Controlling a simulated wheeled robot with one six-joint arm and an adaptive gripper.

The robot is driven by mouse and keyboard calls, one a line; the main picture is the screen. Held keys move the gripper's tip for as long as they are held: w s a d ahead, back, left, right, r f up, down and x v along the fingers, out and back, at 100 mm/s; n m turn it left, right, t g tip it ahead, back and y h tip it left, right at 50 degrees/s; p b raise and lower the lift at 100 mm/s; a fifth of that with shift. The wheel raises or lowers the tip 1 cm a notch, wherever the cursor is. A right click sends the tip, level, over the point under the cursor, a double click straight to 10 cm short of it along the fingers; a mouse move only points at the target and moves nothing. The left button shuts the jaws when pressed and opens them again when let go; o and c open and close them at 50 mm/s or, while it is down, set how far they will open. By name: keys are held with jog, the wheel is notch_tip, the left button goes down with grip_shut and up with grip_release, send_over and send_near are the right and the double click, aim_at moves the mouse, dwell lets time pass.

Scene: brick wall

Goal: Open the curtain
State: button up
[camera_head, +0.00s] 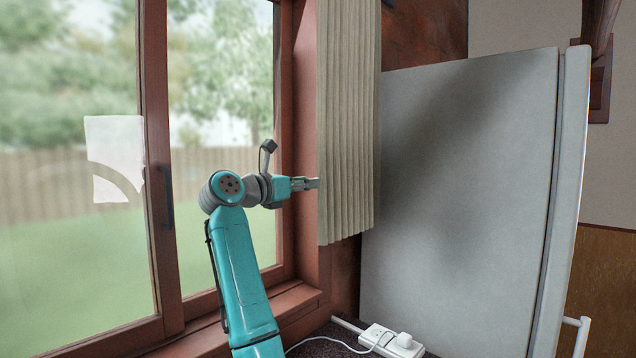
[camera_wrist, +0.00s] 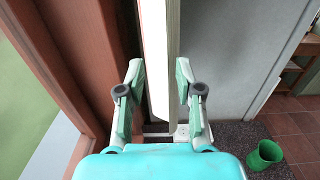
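The beige pleated curtain (camera_head: 347,120) hangs gathered in a narrow bundle at the window's right side, beside the fridge. Most of the window glass is uncovered. My gripper (camera_head: 312,184) points right, with its fingertips at the curtain's left edge, at mid to lower height. In the wrist view, my gripper (camera_wrist: 160,75) has its two fingers spread, one on each side of the pale curtain edge (camera_wrist: 158,45). The fingers look open around it, not clamped. Whether a fingertip touches the cloth is hard to tell.
A large grey fridge (camera_head: 455,190) stands close on the right. The brown window frame (camera_head: 157,150) and sill are on the left. A white power strip (camera_head: 390,340) with a cable lies below.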

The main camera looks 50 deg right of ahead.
jog(key=shift+a, duration=2.15)
